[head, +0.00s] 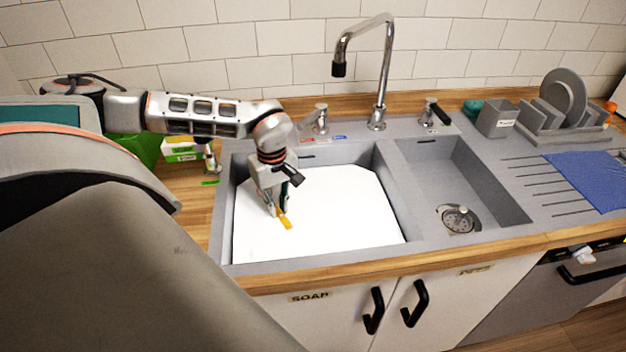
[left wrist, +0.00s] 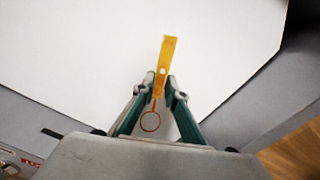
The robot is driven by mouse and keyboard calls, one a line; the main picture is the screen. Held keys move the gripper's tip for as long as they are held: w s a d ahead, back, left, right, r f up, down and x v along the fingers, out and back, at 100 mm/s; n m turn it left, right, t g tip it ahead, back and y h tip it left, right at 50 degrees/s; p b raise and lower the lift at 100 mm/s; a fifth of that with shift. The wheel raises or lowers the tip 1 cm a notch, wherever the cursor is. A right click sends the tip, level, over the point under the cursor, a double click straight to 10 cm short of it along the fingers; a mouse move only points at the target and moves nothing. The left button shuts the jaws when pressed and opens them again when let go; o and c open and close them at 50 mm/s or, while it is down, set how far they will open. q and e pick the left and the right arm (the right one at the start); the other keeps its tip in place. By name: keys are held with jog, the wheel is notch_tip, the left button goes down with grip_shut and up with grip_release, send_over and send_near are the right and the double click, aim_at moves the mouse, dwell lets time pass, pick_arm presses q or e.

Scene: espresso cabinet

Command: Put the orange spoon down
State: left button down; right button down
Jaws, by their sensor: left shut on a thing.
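The orange spoon (head: 286,222) is held at the tips of my left gripper (head: 279,212), over the white surface (head: 330,215) in the left basin of the sink. In the left wrist view the spoon (left wrist: 167,62) points away from me as a flat strip with a small hole. A thin ring shows at its near end, between the fingers. My left gripper (left wrist: 163,88) is shut on it there. I cannot tell whether the spoon touches the white surface. My right gripper is not in view.
The right basin (head: 470,185) is empty with a drain. A faucet (head: 380,75) rises behind the sink. A dish rack (head: 565,120), a grey holder (head: 497,120) and a blue cloth (head: 590,178) are at the right. Green items (head: 130,150) stand at the left.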

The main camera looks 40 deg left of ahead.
pick_arm(q)
jog(key=shift+d+f, duration=0.15)
jog(key=shift+f, duration=0.15)
jog(key=p, duration=0.1)
send_over(344, 220)
jog(key=shift+w+f, duration=0.1)
jog(key=shift+f, duration=0.25)
jog(key=shift+f+p, duration=0.35)
jog(key=shift+f, duration=1.05)
jog(key=shift+f, duration=0.2)
jog(key=c, duration=2)
grip_release()
jog(key=shift+c, duration=0.2)
jog(key=shift+r, duration=0.1)
